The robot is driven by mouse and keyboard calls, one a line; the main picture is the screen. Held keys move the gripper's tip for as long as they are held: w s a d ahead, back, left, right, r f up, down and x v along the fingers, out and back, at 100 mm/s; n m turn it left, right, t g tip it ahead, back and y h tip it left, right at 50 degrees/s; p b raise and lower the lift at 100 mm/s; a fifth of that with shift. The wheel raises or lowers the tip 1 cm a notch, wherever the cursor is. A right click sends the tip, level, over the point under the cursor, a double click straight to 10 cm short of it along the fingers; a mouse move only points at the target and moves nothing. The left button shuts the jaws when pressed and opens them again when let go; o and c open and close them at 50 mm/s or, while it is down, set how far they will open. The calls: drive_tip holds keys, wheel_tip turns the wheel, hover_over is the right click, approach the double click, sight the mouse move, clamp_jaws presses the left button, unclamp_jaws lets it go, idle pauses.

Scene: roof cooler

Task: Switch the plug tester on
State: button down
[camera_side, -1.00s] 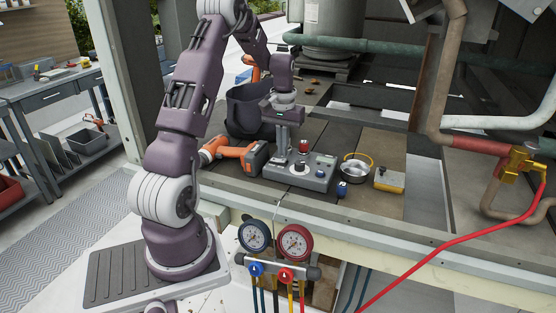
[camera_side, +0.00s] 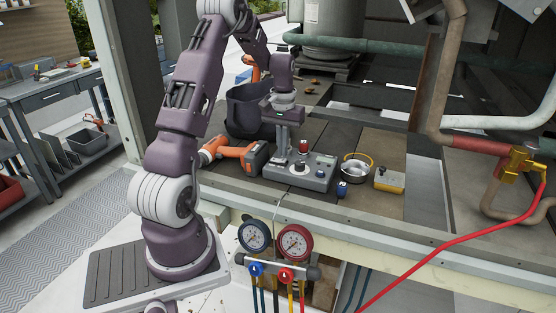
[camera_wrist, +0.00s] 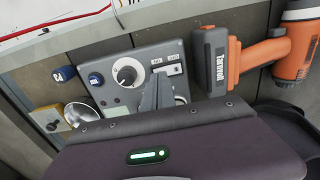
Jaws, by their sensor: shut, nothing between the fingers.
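The plug tester is a grey box (camera_side: 284,174) on the dark deck, with a black-and-white knob, a blue button and a red part on top. In the wrist view the tester (camera_wrist: 120,98) shows its round knob (camera_wrist: 127,73) and, to the right of it, a small light switch panel (camera_wrist: 174,69) with labels above. My gripper (camera_side: 281,160) is shut and empty, pointing down at the tester's left end. In the wrist view its fingertips (camera_wrist: 157,78) lie between the knob and the switch panel. I cannot tell whether they touch the tester. The fingers hide part of its top.
An orange cordless drill (camera_side: 232,152) lies close left of the tester. A metal bowl (camera_side: 354,168), a small blue item (camera_side: 342,188) and a yellow-and-grey box (camera_side: 389,180) sit to its right. A dark bucket (camera_side: 246,112) stands behind. Gauges (camera_side: 295,243) hang below the front rail.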

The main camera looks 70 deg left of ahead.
sight(283, 160)
drive_tip(key=shift+f, duration=0.95)
idle(0.4)
drive_tip(key=shift+r, duration=3.45)
drive_tip(key=shift+d+r, duration=0.1)
drive_tip(key=shift+r, duration=0.05)
drive_tip(key=s+d+r+m+t+y, duration=0.1)
drive_tip(key=s+d+r+m, duration=0.1)
drive_tip(key=d+r, duration=0.6)
drive_tip(key=s+d+r+m+t, duration=0.25)
drive_tip(key=d+r, duration=0.25)
drive_tip(key=d, duration=0.8)
drive_tip(key=s+d+m+t+h, duration=0.1)
drive_tip(key=s+d+m, duration=0.3)
drive_tip(key=s+d, duration=0.7)
drive_tip(key=shift+s+d+f+t, duration=0.25)
drive_tip(key=shift+s+f+t, duration=0.25)
drive_tip(key=shift+s, duration=0.65)
